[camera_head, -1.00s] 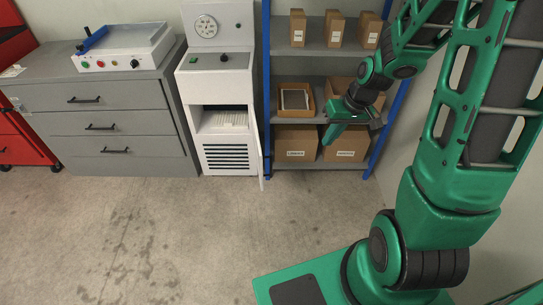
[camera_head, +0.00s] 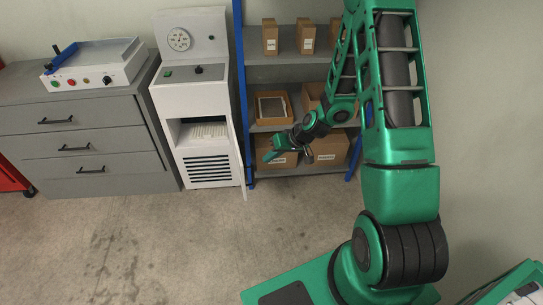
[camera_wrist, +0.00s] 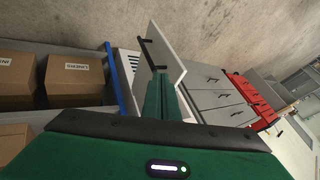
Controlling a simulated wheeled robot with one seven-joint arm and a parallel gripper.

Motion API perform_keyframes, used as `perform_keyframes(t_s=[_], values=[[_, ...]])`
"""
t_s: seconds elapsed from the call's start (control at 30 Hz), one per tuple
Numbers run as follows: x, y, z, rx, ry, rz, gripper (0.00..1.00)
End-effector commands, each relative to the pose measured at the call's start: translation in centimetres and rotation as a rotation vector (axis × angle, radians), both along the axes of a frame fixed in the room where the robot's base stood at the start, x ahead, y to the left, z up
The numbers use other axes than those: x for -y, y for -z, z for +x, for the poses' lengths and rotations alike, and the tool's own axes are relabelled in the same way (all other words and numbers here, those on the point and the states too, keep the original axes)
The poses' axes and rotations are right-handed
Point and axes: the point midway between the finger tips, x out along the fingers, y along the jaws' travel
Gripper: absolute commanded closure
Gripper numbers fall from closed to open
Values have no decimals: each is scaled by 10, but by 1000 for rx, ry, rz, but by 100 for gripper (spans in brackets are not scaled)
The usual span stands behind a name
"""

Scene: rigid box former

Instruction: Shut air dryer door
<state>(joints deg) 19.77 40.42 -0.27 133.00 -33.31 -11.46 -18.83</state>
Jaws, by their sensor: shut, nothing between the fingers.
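The air dryer (camera_head: 196,105) is a white upright cabinet with a round gauge on its back panel, in the middle left of the head view. Its open front compartment holds white slats above a dark louvred grille. The white door (camera_head: 239,160) stands open, swung out on the right side and seen nearly edge-on. In the wrist view the door (camera_wrist: 166,50) shows with a black bar handle (camera_wrist: 150,52). My gripper (camera_head: 270,157) is shut and empty, to the right of the door. In the wrist view its green fingers (camera_wrist: 160,98) overlap the door's lower part; I cannot tell whether they touch.
A blue-posted shelf (camera_head: 285,70) with cardboard boxes stands right of the dryer, close to my arm. A grey drawer cabinet (camera_head: 75,140) stands to its left, with a white control box (camera_head: 92,66) on top. The concrete floor (camera_head: 150,240) in front is clear.

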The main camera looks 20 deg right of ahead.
Motion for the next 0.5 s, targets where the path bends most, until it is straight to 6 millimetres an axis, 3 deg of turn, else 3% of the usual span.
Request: perform_keyframes(t_s=[0.33, 0.5], values=[[-26, 51, 27, -2, -2, 0, 100], [-50, 49, 31, 0, -4, 0, 100]])
